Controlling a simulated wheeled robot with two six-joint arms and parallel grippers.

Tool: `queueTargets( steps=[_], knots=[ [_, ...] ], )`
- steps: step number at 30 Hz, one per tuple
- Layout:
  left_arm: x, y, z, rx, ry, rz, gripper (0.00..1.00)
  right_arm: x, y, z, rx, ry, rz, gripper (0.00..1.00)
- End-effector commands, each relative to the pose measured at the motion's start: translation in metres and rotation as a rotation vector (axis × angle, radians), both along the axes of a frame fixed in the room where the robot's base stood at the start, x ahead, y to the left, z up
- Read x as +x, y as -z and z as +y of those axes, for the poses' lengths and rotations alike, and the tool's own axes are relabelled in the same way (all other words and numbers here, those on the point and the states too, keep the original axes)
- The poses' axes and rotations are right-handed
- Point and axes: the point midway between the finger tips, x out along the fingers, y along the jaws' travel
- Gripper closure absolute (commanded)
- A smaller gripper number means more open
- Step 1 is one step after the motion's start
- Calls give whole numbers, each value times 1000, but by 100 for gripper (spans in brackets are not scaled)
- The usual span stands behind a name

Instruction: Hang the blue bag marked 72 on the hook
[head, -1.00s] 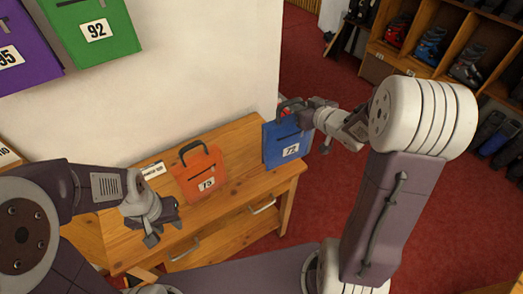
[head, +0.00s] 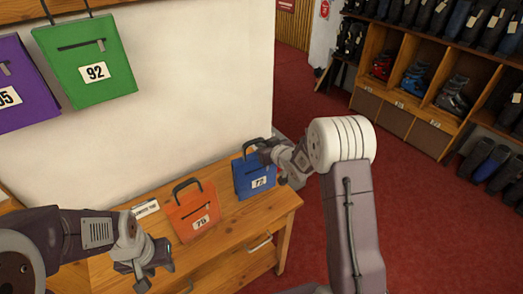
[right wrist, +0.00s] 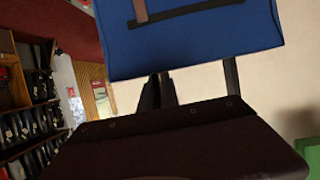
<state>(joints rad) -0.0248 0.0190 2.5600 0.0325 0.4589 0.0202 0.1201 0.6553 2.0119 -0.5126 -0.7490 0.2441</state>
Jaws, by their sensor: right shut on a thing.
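The blue bag marked 72 (head: 254,179) is upright at the right end of the wooden bench top, near the wall's edge. I cannot tell whether its bottom touches the wood. My right gripper (head: 268,151) is shut at the top of this bag, on its dark handle. In the right wrist view the blue bag (right wrist: 200,48) fills the top, with the dark fingers (right wrist: 156,92) by the handle. My left gripper (head: 150,264) is open and empty over the bench's left part. No free hook can be made out.
An orange bag marked 75 (head: 194,214) stands left of the blue one, beside a small white label (head: 145,208). A green bag marked 92 (head: 88,65) and a purple bag (head: 12,90) hang on the white wall. Boot shelves (head: 420,90) stand at the right across red floor.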

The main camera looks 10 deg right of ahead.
Motion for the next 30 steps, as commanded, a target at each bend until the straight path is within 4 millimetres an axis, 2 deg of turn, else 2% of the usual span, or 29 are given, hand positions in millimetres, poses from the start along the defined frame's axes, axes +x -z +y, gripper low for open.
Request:
queueTargets(
  steps=[2,6,18,19,21,30],
  knots=[
    [0,-3,0,0,0,0,64,-1,15,0,1,1,6,100],
    [0,-7,0,0,0,0,64,0,28,0,1,0,1,100],
    [0,0,0,0,0,0,64,0,34,0,0,0,-1,100],
    [0,-1,0,0,0,0,64,-1,34,0,0,0,2,86],
    [0,-2,0,0,0,0,64,-1,34,0,-1,0,3,73],
    [0,-3,0,0,0,0,64,-1,33,0,-1,0,3,73]
  ],
)
